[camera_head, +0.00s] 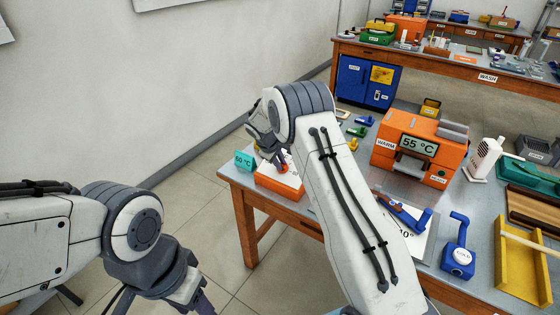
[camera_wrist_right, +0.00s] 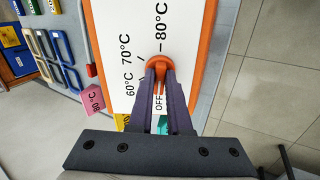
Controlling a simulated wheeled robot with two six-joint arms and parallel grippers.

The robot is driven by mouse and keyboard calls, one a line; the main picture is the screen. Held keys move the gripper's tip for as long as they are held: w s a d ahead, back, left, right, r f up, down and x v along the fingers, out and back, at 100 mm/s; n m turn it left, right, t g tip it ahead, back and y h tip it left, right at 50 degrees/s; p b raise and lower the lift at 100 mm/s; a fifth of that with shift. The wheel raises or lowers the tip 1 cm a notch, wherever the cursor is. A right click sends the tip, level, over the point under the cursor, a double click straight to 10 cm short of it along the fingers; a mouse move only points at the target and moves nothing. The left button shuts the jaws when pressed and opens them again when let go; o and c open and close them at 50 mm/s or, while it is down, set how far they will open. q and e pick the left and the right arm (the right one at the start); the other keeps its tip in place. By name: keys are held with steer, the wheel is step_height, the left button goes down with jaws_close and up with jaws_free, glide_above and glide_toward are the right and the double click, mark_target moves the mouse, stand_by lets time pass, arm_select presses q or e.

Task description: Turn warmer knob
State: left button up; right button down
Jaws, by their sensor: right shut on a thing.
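The orange control box (camera_head: 280,186) with a white dial face stands at the table's left front corner. In the right wrist view its dial face (camera_wrist_right: 118,20) reads OFF, 60 °C, 70 °C and 80 °C. My right gripper (camera_head: 276,160) is over the box, its two dark fingers shut on the orange-red knob (camera_wrist_right: 158,63). The fingers hide part of the knob and dial, so its exact setting cannot be told. The orange warmer (camera_head: 383,156) shows 55 °C on its display (camera_head: 419,147). My left gripper (camera_head: 202,303) is at the bottom edge, partly cut off, away from the table.
A teal 50 °C card (camera_head: 243,161) stands beside the control box. A pink 80 °C card (camera_wrist_right: 92,99) shows in the wrist view. A blue clamp-like tool (camera_head: 405,214), a blue block with a handle (camera_head: 458,258) and a yellow tray (camera_head: 522,275) lie right of my arm.

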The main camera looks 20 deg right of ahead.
steer(key=shift+n, duration=0.5)
steer(key=c, duration=0.9)
jaws_free()
steer(key=shift+o, duration=0.2)
steer(key=shift+a+r, duration=0.1)
steer(key=b+v, duration=0.1)
steer(key=v, duration=0.9)
steer(key=shift+r, duration=0.1)
